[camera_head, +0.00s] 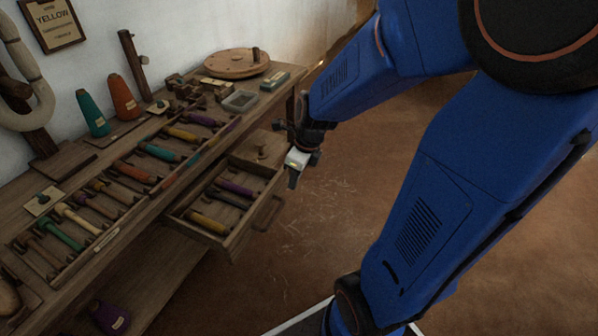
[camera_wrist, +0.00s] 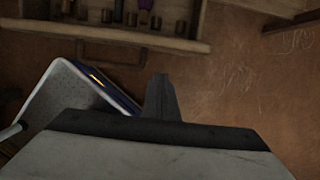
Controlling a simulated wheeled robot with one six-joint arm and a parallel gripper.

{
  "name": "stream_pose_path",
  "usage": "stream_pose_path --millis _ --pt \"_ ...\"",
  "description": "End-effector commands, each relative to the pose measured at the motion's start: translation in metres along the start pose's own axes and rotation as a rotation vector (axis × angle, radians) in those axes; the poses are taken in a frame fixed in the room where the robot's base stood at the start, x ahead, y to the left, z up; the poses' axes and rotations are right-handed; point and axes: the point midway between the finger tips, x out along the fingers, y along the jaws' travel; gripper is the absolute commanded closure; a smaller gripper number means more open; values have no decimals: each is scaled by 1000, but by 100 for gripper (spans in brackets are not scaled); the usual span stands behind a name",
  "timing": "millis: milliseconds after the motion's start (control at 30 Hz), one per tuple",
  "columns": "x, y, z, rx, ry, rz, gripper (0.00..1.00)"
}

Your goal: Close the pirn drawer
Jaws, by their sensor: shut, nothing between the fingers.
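The pirn drawer (camera_head: 203,234) stands pulled out from the long wooden bench, toward the open floor. It holds a purple pirn (camera_head: 235,188), a dark one and a yellow one (camera_head: 208,222). A bar handle (camera_head: 268,213) sticks out from its front. In the wrist view the drawer front (camera_wrist: 165,40) and its handle (camera_wrist: 110,55) run across the upper left. My gripper (camera_head: 293,178) is shut and empty, pointing down just outside the drawer front near its far end. In the wrist view its fingers (camera_wrist: 161,98) sit below and right of the handle, seemingly apart from it.
The bench top carries a tray of coloured pirns (camera_head: 135,172), an orange cone (camera_head: 124,97), a teal cone (camera_head: 92,113) and a round wooden disc (camera_head: 236,63). A purple cone (camera_head: 110,318) lies below the bench. The brown floor (camera_head: 320,230) before the drawer is clear.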

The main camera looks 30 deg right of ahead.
Motion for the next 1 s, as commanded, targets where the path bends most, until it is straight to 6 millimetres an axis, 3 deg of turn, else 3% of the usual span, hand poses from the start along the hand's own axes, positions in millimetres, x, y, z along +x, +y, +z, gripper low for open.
stream_pose_path --millis 100,300,800,1000 --pt "2 0 16 -4 -2 -1 100" --pt "6 0 31 -2 -3 -1 100" --pt "6 -1 35 -2 -3 -2 100" --pt "11 -10 49 -3 -2 -1 100"
